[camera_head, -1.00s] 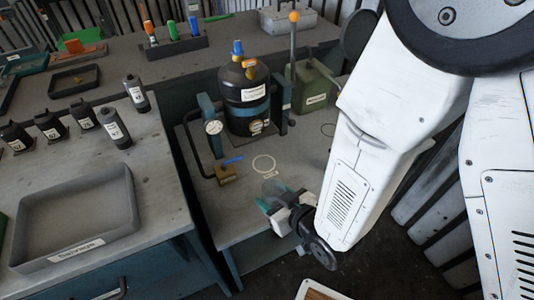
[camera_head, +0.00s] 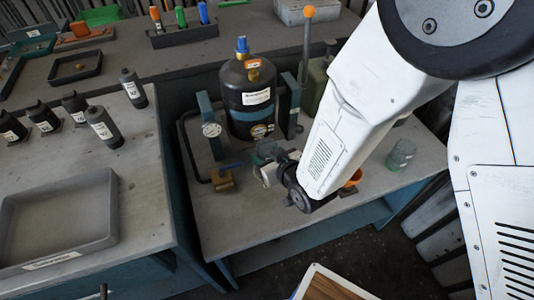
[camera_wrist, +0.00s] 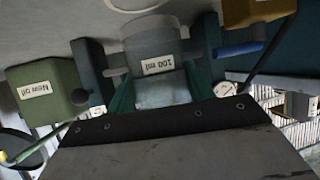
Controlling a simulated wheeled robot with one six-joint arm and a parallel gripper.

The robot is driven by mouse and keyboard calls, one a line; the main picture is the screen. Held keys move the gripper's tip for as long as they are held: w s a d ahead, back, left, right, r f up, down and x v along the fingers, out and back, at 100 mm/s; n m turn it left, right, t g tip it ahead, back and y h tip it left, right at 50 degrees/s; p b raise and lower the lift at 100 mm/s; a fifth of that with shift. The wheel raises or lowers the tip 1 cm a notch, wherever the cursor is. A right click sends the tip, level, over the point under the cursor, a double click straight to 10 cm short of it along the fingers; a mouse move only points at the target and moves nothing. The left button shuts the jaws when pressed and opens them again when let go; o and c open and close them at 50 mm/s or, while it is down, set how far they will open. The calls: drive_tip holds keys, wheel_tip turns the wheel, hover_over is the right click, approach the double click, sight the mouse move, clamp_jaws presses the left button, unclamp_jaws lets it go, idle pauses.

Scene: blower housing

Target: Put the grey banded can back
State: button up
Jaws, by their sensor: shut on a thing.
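My gripper (camera_head: 266,157) is over the lower bench, in front of the black tank. In the wrist view its teal fingers are shut on a grey can (camera_wrist: 150,42) with a "100 ml" label. A paler section of the can shows between the fingers. In the head view the can is mostly hidden by my gripper and looks small and greyish. I cannot tell whether its base touches the bench (camera_head: 235,212).
The black tank (camera_head: 249,98) stands between blue posts, close behind my gripper. A brass valve with a blue lever (camera_head: 223,178) is just left. A clear greenish jar (camera_head: 401,154) and an orange item (camera_head: 354,178) are right. Dark bottles (camera_head: 103,127) and a grey tray (camera_head: 58,216) are left.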

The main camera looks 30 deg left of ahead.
drive_tip(key=shift+w+a, duration=0.3)
drive_tip(key=shift+a, duration=0.2)
drive_tip(key=shift+w+a+f, duration=0.1)
drive_tip(key=shift+f, duration=0.8)
drive_tip(key=shift+w+a+f, duration=0.1)
drive_tip(key=shift+f, duration=0.8)
drive_tip(key=shift+f, duration=0.15)
drive_tip(key=o, duration=1)
drive_tip(key=shift+d, duration=0.1)
drive_tip(key=shift+o, duration=0.2)
drive_tip(key=shift+s+d+r, duration=0.1)
drive_tip(key=shift+d+r, duration=0.05)
drive_tip(key=shift+r, duration=0.1)
drive_tip(key=v, duration=1.1)
drive_tip(key=shift+d, duration=0.25)
